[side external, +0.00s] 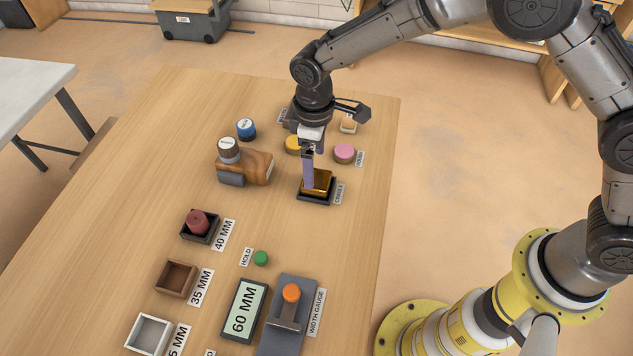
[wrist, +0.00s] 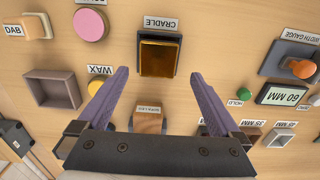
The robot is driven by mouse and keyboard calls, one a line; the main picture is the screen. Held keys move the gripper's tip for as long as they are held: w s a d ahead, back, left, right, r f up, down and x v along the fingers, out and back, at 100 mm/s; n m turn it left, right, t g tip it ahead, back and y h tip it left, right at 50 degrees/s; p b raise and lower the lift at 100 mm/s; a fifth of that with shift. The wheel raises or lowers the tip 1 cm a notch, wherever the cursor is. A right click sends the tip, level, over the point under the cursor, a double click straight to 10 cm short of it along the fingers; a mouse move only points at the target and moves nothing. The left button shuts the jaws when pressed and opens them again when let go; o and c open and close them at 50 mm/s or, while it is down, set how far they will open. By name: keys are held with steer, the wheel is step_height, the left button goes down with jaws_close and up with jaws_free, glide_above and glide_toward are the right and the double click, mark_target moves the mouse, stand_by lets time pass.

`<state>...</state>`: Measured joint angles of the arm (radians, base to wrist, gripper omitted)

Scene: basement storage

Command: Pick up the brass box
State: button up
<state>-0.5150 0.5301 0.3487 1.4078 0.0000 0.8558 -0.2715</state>
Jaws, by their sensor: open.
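The brass box (side external: 322,180) is a shiny gold-brown block sitting in a black cradle (side external: 317,202) on the wooden table. In the wrist view the box (wrist: 160,57) lies just beyond my fingertips, inside the dark cradle rim beside a CRADLE label (wrist: 161,23). My gripper (wrist: 158,72) is open and empty, its two purple fingers spread wider than the box, one to each side in that picture. In the side view my gripper (side external: 309,185) points down at the cradle, and a finger hides the left part of the box. Contact with the box cannot be told.
A pink disc (side external: 344,153), yellow disc (side external: 293,144) and blue-topped jar (side external: 246,129) are behind. In front are a green button (side external: 261,258), a 60 MM display (side external: 243,310) and a width gauge (side external: 287,320).

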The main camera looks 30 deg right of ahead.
mark_target(316, 178)
steer(key=shift+d+f, duration=0.2)
steer(key=shift+f, duration=2.45)
steer(key=shift+r, duration=0.1)
steer(key=c, duration=1.5)
